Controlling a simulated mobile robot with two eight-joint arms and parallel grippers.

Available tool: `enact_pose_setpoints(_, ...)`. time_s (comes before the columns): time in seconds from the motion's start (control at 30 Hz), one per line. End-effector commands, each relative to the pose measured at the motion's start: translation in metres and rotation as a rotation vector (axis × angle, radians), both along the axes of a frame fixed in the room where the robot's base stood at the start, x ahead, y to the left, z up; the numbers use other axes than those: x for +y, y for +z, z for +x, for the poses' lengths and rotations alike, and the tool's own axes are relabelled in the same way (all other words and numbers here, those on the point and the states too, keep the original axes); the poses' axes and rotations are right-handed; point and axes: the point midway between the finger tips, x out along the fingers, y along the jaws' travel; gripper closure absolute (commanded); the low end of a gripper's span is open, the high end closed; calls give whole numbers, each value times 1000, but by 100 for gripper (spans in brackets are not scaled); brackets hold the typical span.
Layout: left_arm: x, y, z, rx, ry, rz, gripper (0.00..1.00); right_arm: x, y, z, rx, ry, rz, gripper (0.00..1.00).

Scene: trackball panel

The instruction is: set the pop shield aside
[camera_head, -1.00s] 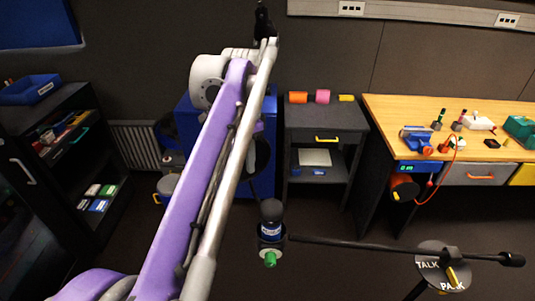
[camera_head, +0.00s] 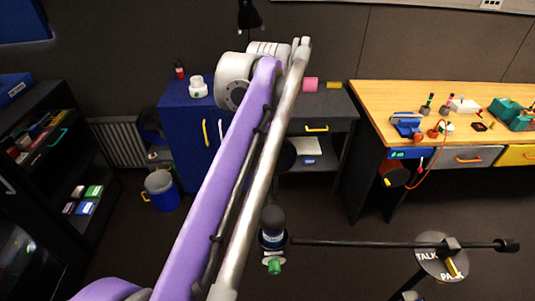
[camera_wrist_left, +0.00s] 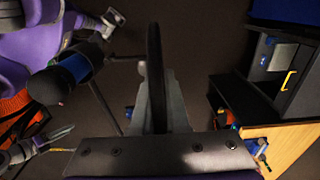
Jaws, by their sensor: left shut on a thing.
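The pop shield is a thin dark disc, seen nearly edge-on in the left wrist view (camera_wrist_left: 155,75). My left gripper (camera_wrist_left: 155,108) is shut on it at its lower edge. In the head view only a dark sliver of the shield (camera_head: 286,157) shows past my purple arm, which hides the left gripper. The microphone (camera_head: 273,220), black with a blue band, stands upright at the left end of its boom, below the shield and apart from it. It also shows at the left of the left wrist view (camera_wrist_left: 60,78).
The boom (camera_head: 370,243) runs right past a round TALK/PARK disc (camera_head: 432,262). A wooden bench (camera_head: 375,110) with small items stands at the right. A grey shelf unit (camera_head: 340,105) and a blue cabinet (camera_head: 180,115) stand behind.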

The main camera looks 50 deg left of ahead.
Motion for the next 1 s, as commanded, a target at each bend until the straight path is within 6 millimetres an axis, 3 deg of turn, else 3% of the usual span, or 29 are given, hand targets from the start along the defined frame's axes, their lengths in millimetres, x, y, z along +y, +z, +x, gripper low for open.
enact_pose_setpoints(0.57,-3,0,2,1,-38,-2,100,0,2,1,-2,0,0,50)
enact_pose_setpoints(0.6,-3,0,2,1,-38,-2,86,0,2,1,-2,0,0,50)
enact_pose_setpoints(0.77,-3,0,2,1,-38,-1,57,0,2,1,-2,0,0,50)
enact_pose_setpoints(1.0,-2,0,2,1,-37,-1,57,0,1,1,-1,0,0,50)
